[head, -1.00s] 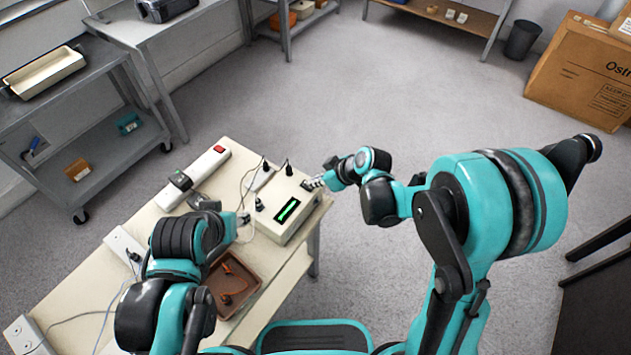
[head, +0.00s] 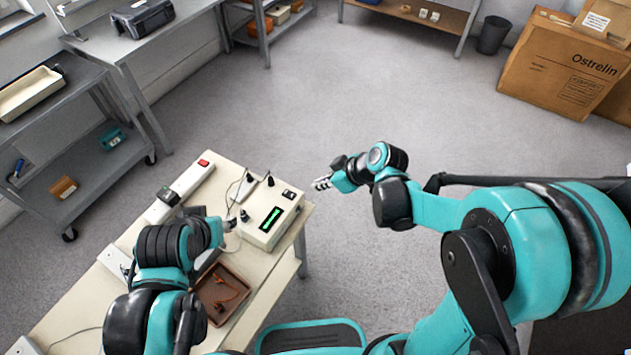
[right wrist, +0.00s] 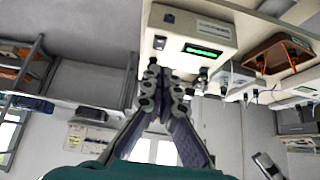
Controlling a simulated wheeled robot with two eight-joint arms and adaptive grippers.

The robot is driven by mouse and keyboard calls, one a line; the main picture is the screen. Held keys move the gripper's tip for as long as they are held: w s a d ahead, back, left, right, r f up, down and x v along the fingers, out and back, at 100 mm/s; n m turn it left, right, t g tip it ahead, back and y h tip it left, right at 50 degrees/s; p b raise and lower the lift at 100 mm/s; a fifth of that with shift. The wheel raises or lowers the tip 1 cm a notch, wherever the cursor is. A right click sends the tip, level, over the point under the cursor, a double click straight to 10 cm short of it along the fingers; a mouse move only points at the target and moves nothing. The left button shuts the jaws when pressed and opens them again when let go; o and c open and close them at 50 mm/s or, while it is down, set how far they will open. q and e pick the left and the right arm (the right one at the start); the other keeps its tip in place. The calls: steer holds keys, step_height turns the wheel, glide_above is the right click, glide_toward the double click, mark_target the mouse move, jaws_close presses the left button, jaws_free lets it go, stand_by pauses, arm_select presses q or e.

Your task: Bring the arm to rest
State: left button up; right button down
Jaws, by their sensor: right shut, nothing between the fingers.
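My right gripper (head: 322,183) is shut and empty. It hangs in the air past the right edge of the cream table (head: 125,238), apart from the cream box with a lit green display (head: 265,222). In the right wrist view, the right gripper's fingertips (right wrist: 166,70) come together in front of the lower part of the same box (right wrist: 188,28), with nothing between them. My left arm reaches over the table on the left. My left gripper (head: 232,224) is mostly hidden by its own wrist near the box, and its fingers are too small to read.
A brown tray (head: 222,290) with an orange item lies on the table. A white power strip (head: 190,185) with a red switch lies along the table's back. A grey shelf cart (head: 95,165) stands left. Cardboard boxes (head: 560,65) and a bin (head: 493,35) stand far right. Floor beyond the right gripper is clear.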

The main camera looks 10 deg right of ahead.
stand_by(0.5)
steer(key=s+d+r+m+t+h, duration=0.2)
steer(key=s+d+r+m+h, duration=0.4)
steer(key=s, duration=0.7)
steer(key=d+r+m, duration=0.2)
steer(key=d+m, duration=0.2)
steer(key=d, duration=0.1)
steer(key=shift+s+d+m+t+b, duration=0.2)
steer(key=shift+s+m+t+b, duration=0.1)
steer(key=shift+s+m+b, duration=0.1)
